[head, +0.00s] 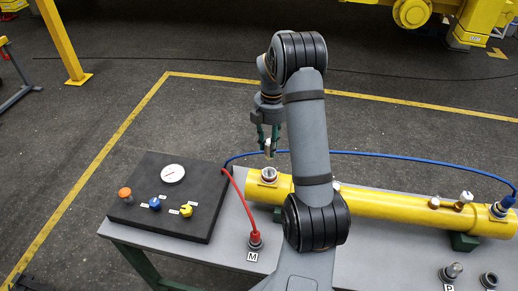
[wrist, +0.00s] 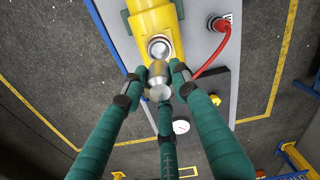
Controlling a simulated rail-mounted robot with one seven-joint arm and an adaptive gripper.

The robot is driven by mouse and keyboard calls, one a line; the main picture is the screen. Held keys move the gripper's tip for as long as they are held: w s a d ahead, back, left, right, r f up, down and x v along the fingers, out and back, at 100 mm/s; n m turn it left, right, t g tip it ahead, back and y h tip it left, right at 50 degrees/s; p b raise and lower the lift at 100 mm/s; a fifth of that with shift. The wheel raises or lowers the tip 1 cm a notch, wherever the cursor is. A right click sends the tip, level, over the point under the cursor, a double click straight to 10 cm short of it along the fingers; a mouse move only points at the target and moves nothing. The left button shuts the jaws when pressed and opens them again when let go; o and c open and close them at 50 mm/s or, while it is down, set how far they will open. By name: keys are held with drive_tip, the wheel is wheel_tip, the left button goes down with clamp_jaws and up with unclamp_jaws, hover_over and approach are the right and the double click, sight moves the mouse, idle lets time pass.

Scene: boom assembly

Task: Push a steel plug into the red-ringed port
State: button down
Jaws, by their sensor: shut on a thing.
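My gripper (head: 267,140) hangs above the left end of the yellow cylinder (head: 375,203), with its green fingers pointing down. It is shut on a steel plug (wrist: 158,82), which also shows as a small pale piece below the fingers in the head view (head: 268,150). A pale round port (head: 268,174) stands on top of the cylinder's left end, below the plug and apart from it. In the wrist view the port (wrist: 159,47) lies just beyond the plug. My arm hides part of the cylinder's middle.
A red hose (head: 239,201) runs to a fitting marked M. A blue hose (head: 380,153) arches behind the cylinder to its right end. A black panel (head: 150,214) with a gauge (head: 173,173) and knobs lies left. Another steel fitting (head: 452,271) stands at the table's front right.

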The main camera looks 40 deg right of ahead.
drive_tip(key=shift+s+d+f+b, duration=0.15)
drive_tip(key=shift+s+f+b, duration=0.05)
drive_tip(key=shift+f+b, duration=0.75)
wheel_tip(320, 180, down, 8)
drive_tip(key=b, duration=0.6)
drive_tip(key=shift+w+r, duration=0.1)
drive_tip(key=shift+r, duration=0.15)
drive_tip(key=c, duration=1.3)
unclamp_jaws()
drive_tip(key=shift+o, duration=0.2)
wheel_tip(320, 180, up, 12)
drive_tip(key=shift+r, duration=0.1)
